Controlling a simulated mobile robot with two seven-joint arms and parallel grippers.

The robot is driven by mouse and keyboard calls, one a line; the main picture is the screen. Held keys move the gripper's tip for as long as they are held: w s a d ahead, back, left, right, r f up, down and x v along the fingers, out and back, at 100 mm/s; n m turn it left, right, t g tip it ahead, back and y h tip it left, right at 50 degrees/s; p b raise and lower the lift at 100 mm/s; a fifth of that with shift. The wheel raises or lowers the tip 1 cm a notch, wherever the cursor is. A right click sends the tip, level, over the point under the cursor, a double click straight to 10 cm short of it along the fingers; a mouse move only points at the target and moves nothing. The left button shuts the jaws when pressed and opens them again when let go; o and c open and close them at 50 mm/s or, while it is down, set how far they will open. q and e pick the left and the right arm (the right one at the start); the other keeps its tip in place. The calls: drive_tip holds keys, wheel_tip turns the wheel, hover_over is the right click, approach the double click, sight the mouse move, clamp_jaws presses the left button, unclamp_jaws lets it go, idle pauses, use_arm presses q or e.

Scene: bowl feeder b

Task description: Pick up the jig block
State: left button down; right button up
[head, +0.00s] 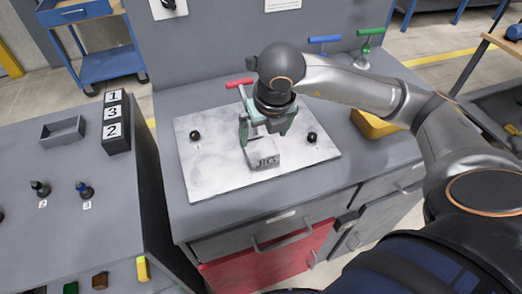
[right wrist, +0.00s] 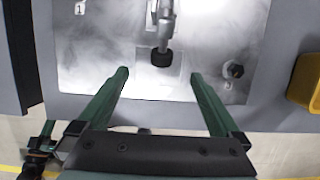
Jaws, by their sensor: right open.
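The jig block (head: 264,158) is a grey block with "JIG" on its front. It sits on the pale metal plate (head: 215,172) on the workbench. My right gripper (head: 266,130) has green fingers, points down and is open and empty just behind and above the block in the head view. In the right wrist view its fingers (right wrist: 160,75) stand apart, either side of a pale square that looks like the block (right wrist: 160,85). A clamp's dark tip (right wrist: 162,58) shows at that square; I cannot tell whether it touches. My left gripper is not in view.
A red clamp handle (head: 239,83) rises behind the gripper. Black knobs stand left (head: 195,135) and right (head: 312,137) on the plate. A yellow bin (head: 375,125) is at the right. A side table (head: 60,215) with numbered blocks stands left. The plate's front is clear.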

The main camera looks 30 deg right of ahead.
sight(261, 148)
drive_tip(key=x, duration=0.4)
drive_tip(key=shift+s+a+f+p, duration=0.15)
drive_tip(key=shift+s+f+p, duration=0.15)
drive_tip(key=shift+p, duration=0.1)
drive_tip(key=shift+w+f, duration=0.2)
drive_tip(key=shift+f, duration=0.3)
drive_tip(key=shift+r, duration=0.1)
drive_tip(key=c, duration=1.4)
drive_tip(key=shift+c, duration=0.2)
